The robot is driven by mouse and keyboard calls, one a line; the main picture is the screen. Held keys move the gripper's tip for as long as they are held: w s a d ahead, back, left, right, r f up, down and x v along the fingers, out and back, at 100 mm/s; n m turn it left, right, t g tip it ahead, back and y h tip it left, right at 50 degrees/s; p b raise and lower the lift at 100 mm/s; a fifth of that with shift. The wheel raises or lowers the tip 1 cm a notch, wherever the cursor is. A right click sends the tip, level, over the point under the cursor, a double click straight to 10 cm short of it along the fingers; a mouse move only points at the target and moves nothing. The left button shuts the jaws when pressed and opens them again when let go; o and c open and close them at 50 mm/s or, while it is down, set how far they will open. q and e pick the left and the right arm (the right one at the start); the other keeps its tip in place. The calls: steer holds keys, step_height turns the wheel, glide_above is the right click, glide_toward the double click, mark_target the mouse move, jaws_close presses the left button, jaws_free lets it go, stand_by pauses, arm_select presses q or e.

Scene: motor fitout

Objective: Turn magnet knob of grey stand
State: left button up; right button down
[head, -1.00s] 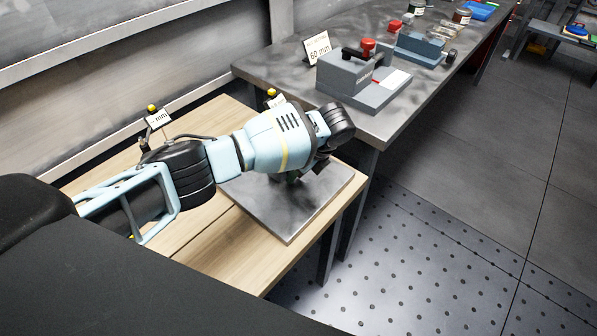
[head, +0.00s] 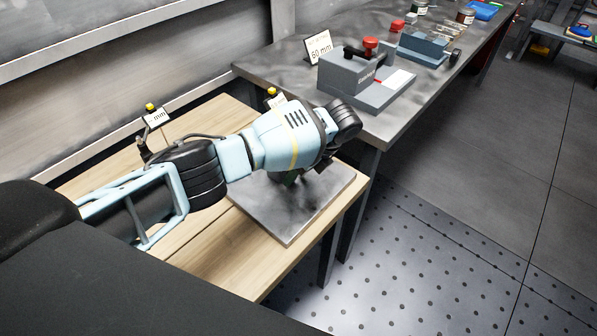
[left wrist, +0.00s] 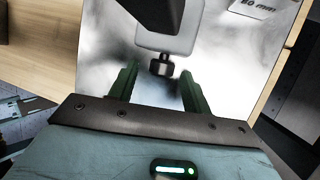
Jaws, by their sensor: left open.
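In the left wrist view a pale grey stand base (left wrist: 168,42) with a black round knob (left wrist: 162,67) on its near face stands on a metal plate (left wrist: 218,72). A dark part rises from the base at the top of the view. My left gripper (left wrist: 159,69) is open, one green finger on each side of the knob, with visible gaps to it. In the head view only a bit of the left gripper's green fingers (head: 288,178) shows below my wrist. The stand and its knob are hidden there behind my arm. My right gripper is in neither view.
The metal plate (head: 290,222) lies on a wooden table (head: 215,255). Small signs stand along its back. Behind, a grey metal bench (head: 290,68) holds a grey block device (head: 345,76) with a red knob, a "60 mm" sign (head: 318,47) and several items. The floor at right is clear.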

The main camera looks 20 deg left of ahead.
arm_select(q)
steer(key=s+v, duration=0.1)
steer(key=v, duration=0.6)
steer(key=shift+w+d+r, duration=0.15)
steer(key=shift+w+r, duration=0.25)
steer(key=shift+w, duration=0.1)
